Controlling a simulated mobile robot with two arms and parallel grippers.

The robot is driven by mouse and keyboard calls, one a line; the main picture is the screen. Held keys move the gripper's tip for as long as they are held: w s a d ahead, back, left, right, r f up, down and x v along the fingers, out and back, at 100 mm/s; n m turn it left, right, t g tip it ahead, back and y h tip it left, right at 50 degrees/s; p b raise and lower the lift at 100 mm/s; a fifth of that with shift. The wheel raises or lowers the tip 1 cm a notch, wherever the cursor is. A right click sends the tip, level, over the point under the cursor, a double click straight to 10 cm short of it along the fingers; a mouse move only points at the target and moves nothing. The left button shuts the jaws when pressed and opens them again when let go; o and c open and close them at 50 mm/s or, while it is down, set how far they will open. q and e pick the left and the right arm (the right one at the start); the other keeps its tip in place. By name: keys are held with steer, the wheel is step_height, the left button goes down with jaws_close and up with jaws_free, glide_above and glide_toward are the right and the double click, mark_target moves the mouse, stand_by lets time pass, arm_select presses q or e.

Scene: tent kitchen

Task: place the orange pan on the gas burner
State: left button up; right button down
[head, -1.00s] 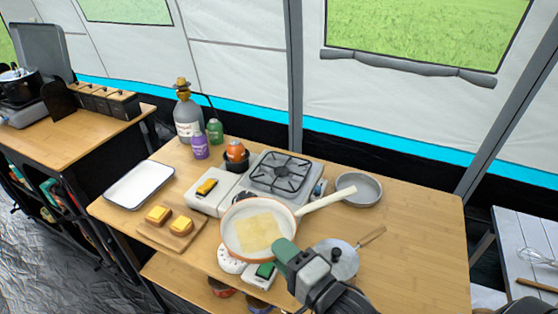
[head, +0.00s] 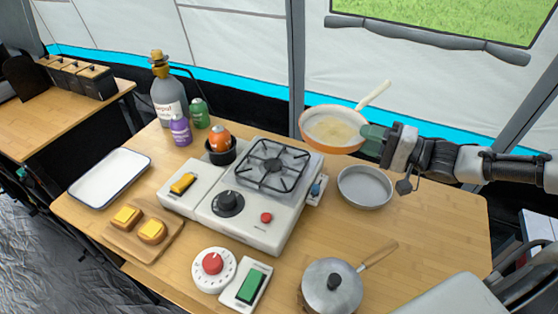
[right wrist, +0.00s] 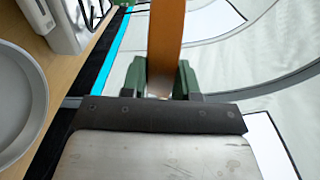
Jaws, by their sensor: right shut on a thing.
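The orange pan (head: 312,140), with a cream inside and handle and a pale yellow patch in it, is in the air behind and to the right of the gas burner (head: 272,166). My right gripper (head: 373,140) is shut on the right side of its rim. In the right wrist view the orange pan wall (right wrist: 165,35) stands between the green fingers of that gripper (right wrist: 161,80). The burner's black grate is bare, on a white stove with a black knob and a red button. My left gripper is not in view.
A grey pan (head: 364,187) sits right of the stove, and a lidded pot (head: 331,286) in front. A white tray (head: 110,178) and a bread board (head: 146,240) lie left. The right table area is clear.

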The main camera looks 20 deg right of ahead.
mark_target(349, 138)
steer(key=w+a+f, duration=0.2)
steer(key=w, duration=0.1)
steer(key=shift+w+a+b, duration=0.1)
steer(key=shift+a+b, duration=0.2)
steer(key=shift+b, duration=0.05)
steer(key=w+a+f, duration=0.2)
steer(key=a, duration=0.1)
steer(key=w+a+f, duration=0.1)
steer(key=a+f, duration=0.1)
steer(key=shift+w+a, duration=0.25)
steer(key=shift+f, duration=2.15)
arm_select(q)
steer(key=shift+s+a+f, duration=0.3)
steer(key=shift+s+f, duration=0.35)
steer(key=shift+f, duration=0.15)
arm_select(e)
steer(key=shift+f, duration=0.1)
steer(key=c, duration=1.1)
jaws_free()
steer(key=shift+f, duration=0.1)
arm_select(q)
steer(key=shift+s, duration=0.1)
arm_select(e)
steer(key=shift+s, duration=0.1)
